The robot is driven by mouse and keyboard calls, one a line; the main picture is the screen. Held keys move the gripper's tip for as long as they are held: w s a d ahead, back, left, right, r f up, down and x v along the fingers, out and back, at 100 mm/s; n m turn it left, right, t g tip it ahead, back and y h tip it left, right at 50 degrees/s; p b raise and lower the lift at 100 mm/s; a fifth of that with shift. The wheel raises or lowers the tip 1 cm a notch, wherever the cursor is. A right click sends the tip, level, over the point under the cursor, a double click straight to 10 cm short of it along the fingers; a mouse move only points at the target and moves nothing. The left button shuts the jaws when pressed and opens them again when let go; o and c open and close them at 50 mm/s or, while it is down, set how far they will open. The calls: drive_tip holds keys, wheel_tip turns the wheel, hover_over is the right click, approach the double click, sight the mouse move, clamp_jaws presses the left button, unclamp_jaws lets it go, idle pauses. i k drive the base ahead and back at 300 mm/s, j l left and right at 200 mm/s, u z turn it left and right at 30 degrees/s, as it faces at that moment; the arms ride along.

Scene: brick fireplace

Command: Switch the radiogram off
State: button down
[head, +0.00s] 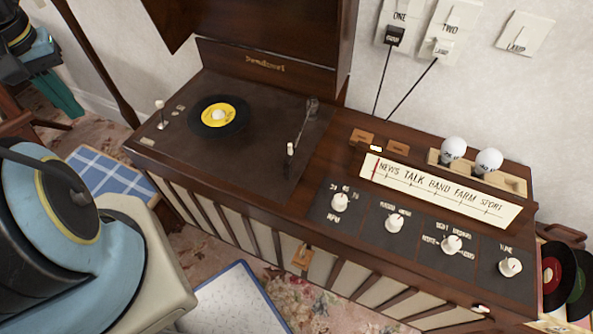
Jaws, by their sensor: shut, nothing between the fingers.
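The radiogram (215,240) is a long dark wooden cabinet against the wall with its lid raised. Its turntable (203,117) on the left holds a black record with a yellow label. A row of white knobs on dark panels runs along the right: one marked RPM (340,202), two middle knobs (394,223) and (452,244), and one at the far right (510,267). A cream dial strip (440,189) has a red pointer near its left end. My arm (45,200) is at the left, apart from the radiogram; I cannot make out gripper fingers.
Wall plates marked ONE (400,13) and TWO (452,17) have a black plug and a white plug with cords running down behind the radiogram. A LAMP plate (525,34) is to their right. Two white bulbs (453,148) stand on top. Records (556,272) lie at the right.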

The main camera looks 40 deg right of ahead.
sight(480, 308)
drive_tip(key=z, duration=1.8)
drive_tip(key=k+l, duration=0.35)
drive_tip(key=k, duration=0.1)
